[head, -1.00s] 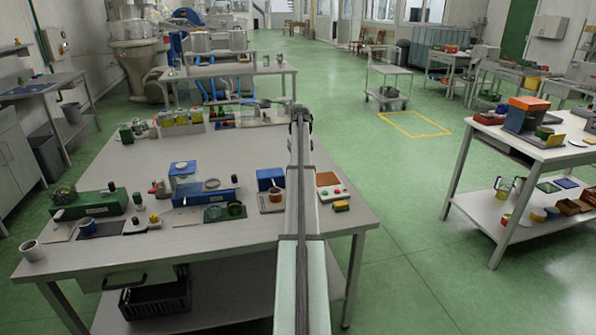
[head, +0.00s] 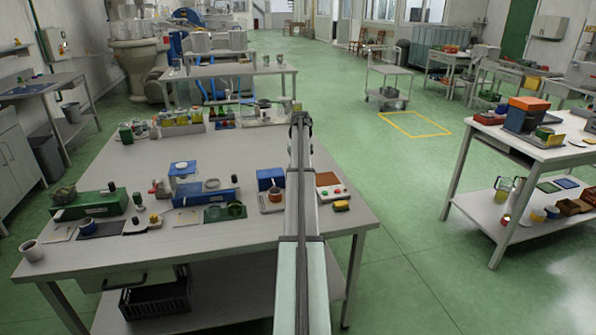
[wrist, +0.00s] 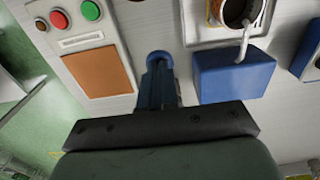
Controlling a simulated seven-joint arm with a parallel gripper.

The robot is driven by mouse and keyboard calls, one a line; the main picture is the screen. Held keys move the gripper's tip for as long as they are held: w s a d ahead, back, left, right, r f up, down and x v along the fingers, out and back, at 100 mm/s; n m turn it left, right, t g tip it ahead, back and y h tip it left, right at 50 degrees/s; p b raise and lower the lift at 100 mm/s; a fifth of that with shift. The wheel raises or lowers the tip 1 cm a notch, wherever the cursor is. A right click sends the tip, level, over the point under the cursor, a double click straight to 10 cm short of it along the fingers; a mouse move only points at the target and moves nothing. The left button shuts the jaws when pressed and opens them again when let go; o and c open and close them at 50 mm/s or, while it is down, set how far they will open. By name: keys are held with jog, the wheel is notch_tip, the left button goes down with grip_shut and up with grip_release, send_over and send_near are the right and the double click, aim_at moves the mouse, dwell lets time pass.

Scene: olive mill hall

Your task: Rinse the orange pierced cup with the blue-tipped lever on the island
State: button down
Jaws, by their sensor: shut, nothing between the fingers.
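In the wrist view my gripper (wrist: 158,78) is shut and empty, its narrow bluish fingers pointing at the bench. A round blue tip (wrist: 158,57), seemingly the lever's, shows right at the fingertips; I cannot tell whether they touch it. Right of it stands a blue block (wrist: 234,77), also in the head view (head: 270,179). A pale curved spout or stream runs from the block over a dark round opening with orange beside it, apparently the orange cup (wrist: 216,10). The cup's holes cannot be made out. In the head view my arm hides the gripper and lever.
Left of the fingers lie a brown pad (wrist: 99,72) and a panel with a red button (wrist: 59,19) and a green button (wrist: 90,10). In the head view, a green box (head: 88,205) and a blue box (head: 205,196) crowd the island's left front. The island's middle (head: 225,155) is clear.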

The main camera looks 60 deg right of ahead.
jog(key=shift+f, duration=2.3)
jog(key=shift+r, duration=3.1)
jog(key=shift+f, duration=0.15)
